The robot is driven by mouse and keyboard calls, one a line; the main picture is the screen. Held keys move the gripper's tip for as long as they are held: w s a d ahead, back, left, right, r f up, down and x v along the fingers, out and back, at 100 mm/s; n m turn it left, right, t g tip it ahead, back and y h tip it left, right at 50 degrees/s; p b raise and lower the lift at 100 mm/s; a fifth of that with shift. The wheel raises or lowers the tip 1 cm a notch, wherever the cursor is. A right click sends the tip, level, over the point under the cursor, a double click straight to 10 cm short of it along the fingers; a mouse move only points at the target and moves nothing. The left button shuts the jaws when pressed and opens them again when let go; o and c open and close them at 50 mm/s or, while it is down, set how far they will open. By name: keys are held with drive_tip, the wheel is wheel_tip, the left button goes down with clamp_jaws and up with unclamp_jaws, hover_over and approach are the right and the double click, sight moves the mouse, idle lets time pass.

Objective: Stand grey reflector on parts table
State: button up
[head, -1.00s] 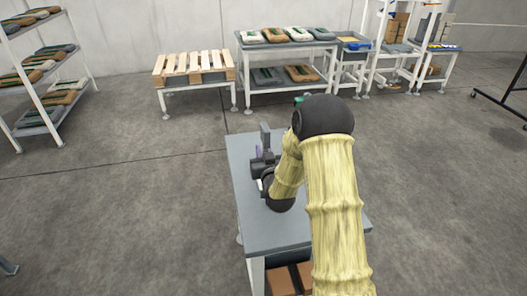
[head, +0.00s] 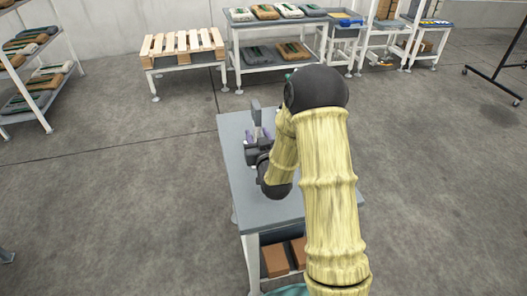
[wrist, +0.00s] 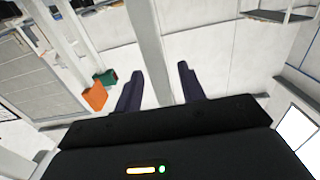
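The grey reflector (head: 256,112) shows in the head view as a narrow upright grey piece over the far left part of the grey parts table (head: 292,212). Its lower end is hidden by my gripper, so I cannot see whether it touches the tabletop. My gripper (head: 258,135) is low over the table at the reflector. In the wrist view the two dark purple fingers of my gripper (wrist: 161,78) stand apart.
Brown boxes (head: 276,261) lie on the shelf under the table. A pallet on a stand (head: 183,45) and a bench with bags (head: 285,58) stand at the back. A rack of bags (head: 40,80) is at the left. The floor around the table is clear.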

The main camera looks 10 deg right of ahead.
drive_tip(key=s, duration=0.8)
drive_tip(key=shift+s+p, duration=0.2)
drive_tip(key=shift+p, duration=0.25)
drive_tip(key=s+g, duration=1.5)
drive_tip(key=s, duration=0.4)
drive_tip(key=shift+s+a, duration=0.2)
drive_tip(key=shift+s, duration=0.1)
